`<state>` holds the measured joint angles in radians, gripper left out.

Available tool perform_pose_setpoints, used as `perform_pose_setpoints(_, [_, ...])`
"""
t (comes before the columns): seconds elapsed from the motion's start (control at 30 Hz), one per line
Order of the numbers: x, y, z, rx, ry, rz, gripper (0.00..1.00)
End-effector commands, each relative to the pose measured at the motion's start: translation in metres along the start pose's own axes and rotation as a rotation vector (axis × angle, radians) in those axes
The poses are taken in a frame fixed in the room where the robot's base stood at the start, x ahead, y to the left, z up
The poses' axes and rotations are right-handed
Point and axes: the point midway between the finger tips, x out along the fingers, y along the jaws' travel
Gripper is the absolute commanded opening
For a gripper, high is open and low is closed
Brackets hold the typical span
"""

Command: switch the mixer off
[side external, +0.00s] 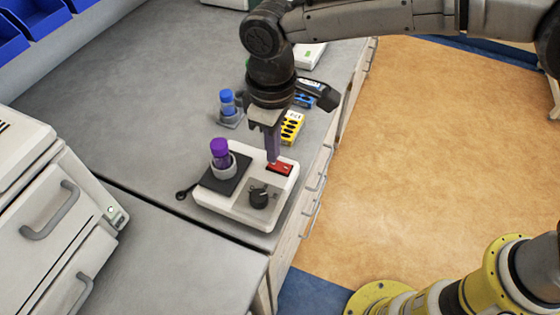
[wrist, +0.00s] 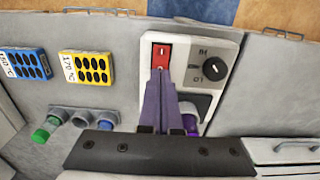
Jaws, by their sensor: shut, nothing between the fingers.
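The mixer (side external: 236,212) is a white box on the grey bench, with a red rocker switch (side external: 280,168), a black dial (side external: 259,197) and a dark pad holding a purple-capped tube (side external: 220,151). In the wrist view the red switch (wrist: 162,56) shows just beyond my fingertips, with the dial (wrist: 214,69) to its right. My gripper (side external: 272,158) points down, its purple-grey fingers shut and empty, with the tips at or just above the switch. I cannot tell whether they touch it. In the wrist view the fingers (wrist: 162,84) cover the switch's near end.
A yellow block (side external: 291,127) and a blue block (side external: 304,100) lie behind the mixer. A blue-capped tube in a grey holder (side external: 229,110) stands to the back left. A white cabinet (side external: 50,190) is at the left. The bench edge is close to the mixer's right side.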

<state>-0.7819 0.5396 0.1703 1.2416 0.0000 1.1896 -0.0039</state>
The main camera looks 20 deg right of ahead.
Motion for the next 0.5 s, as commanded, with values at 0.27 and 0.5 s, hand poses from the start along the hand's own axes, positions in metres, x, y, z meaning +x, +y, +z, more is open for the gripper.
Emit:
perform_pose_setpoints(0.27, [0.0044,0.0,0.0003,0.0,-0.002,0.0,0.0])
perform_pose_setpoints(0.5, [0.0077,0.0,0.0003,0.0,-0.002,0.0,0.0])
